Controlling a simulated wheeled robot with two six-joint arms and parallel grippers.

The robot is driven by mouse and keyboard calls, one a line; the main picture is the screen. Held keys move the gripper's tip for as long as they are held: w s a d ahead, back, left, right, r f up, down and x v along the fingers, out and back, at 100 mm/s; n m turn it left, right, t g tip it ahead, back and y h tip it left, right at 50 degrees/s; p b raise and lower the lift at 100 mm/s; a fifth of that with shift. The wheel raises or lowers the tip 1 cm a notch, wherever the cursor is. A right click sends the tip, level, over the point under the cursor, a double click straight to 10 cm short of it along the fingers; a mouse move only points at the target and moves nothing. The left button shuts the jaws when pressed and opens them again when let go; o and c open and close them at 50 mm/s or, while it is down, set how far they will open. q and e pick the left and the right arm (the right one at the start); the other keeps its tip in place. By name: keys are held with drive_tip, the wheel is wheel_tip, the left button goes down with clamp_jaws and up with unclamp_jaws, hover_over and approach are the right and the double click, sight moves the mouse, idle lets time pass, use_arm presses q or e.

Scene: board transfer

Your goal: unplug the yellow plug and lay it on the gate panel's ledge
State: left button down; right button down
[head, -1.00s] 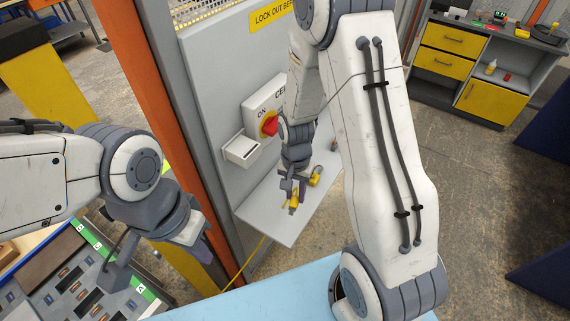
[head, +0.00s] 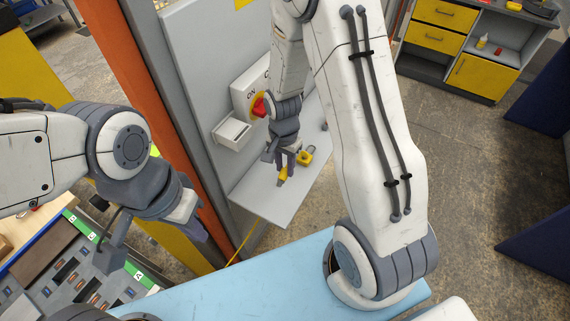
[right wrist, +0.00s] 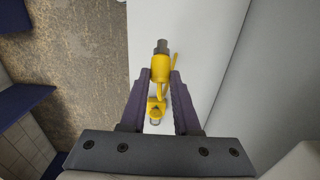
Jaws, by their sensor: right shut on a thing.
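The yellow plug (right wrist: 160,68) with a dark grey tip is between the fingertips of my right gripper (right wrist: 161,80) in the right wrist view. In the head view my right gripper (head: 282,168), shut on the plug (head: 282,175), is low over the grey ledge (head: 262,207) of the gate panel (head: 190,75). I cannot tell whether the plug touches the ledge. My left gripper (head: 155,235) has its fingers apart and empty, at the left, away from the panel.
A second yellow item (head: 307,157), seemingly a padlock, is on the ledge beside my right gripper. A box with a red switch (head: 258,108) and a white box (head: 232,131) are on the panel. A yellow cord (head: 244,243) hangs below the ledge. An orange post (head: 150,110) stands left.

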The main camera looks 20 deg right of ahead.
drive_tip(key=shift+f+b, duration=2.15)
drive_tip(key=shift+f, duration=0.85)
drive_tip(key=c, duration=0.6)
unclamp_jaws()
drive_tip(key=shift+o, duration=0.2)
wheel_tip(320, 180, up, 11)
drive_tip(key=shift+w+f+b, duration=0.1)
drive_tip(key=shift+f+b, duration=0.1)
drive_tip(key=shift+b, duration=0.5)
